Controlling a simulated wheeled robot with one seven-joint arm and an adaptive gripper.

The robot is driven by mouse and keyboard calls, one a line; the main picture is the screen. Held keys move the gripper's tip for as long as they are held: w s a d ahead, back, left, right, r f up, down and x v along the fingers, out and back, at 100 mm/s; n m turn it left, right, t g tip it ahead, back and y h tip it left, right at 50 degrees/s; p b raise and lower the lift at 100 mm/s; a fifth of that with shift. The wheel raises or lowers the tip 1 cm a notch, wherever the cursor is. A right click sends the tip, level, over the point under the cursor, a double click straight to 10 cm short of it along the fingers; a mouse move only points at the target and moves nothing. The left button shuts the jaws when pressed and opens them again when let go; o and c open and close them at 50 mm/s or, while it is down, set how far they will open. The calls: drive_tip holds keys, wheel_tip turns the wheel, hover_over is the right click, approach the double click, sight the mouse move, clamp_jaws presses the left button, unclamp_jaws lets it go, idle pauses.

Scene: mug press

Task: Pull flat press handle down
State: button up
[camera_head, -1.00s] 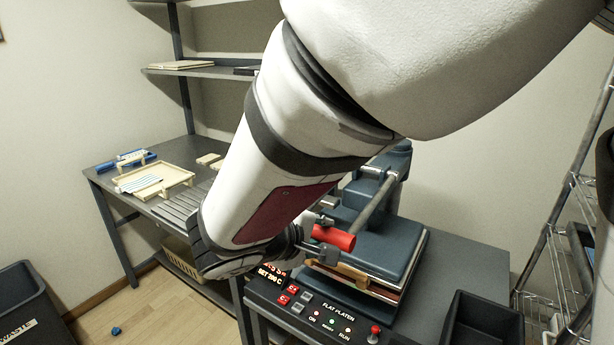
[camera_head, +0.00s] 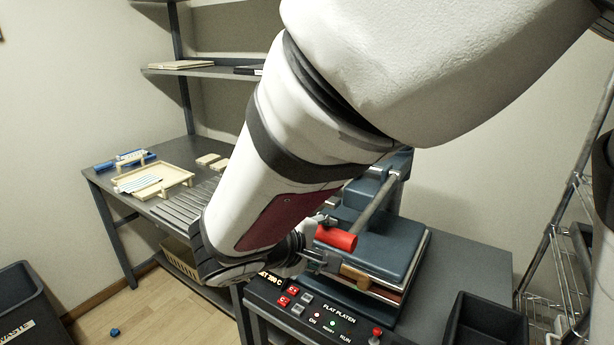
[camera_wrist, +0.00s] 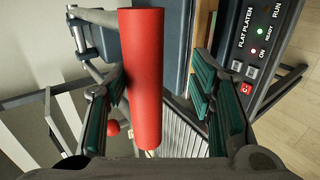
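The flat press (camera_head: 375,250) is a blue-grey machine on a dark bench, with a control panel labelled FLAT PLATEN. Its handle (camera_head: 336,238) is a red cylinder on a grey metal lever above the front of the upper platen, which shows a narrow gap beneath it. In the wrist view the red handle (camera_wrist: 145,85) lies lengthwise between the green-padded fingers of my gripper (camera_wrist: 160,85). The fingers are apart; the handle is close to the left finger, with a clear gap to the right one. In the head view my gripper (camera_head: 316,262) is at the handle's lower left, partly hidden by my arm.
A dark bin (camera_head: 485,322) stands on the bench right of the press. A wire rack (camera_head: 560,240) is at far right. A table (camera_head: 150,205) with a wooden tray (camera_head: 165,178) is at left. A waste bin (camera_head: 28,310) is at lower left.

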drive_tip(key=shift+a+r, duration=0.1)
drive_tip(key=shift+s+a+r, duration=0.1)
drive_tip(key=shift+s, duration=0.1)
drive_tip(key=v, duration=0.7)
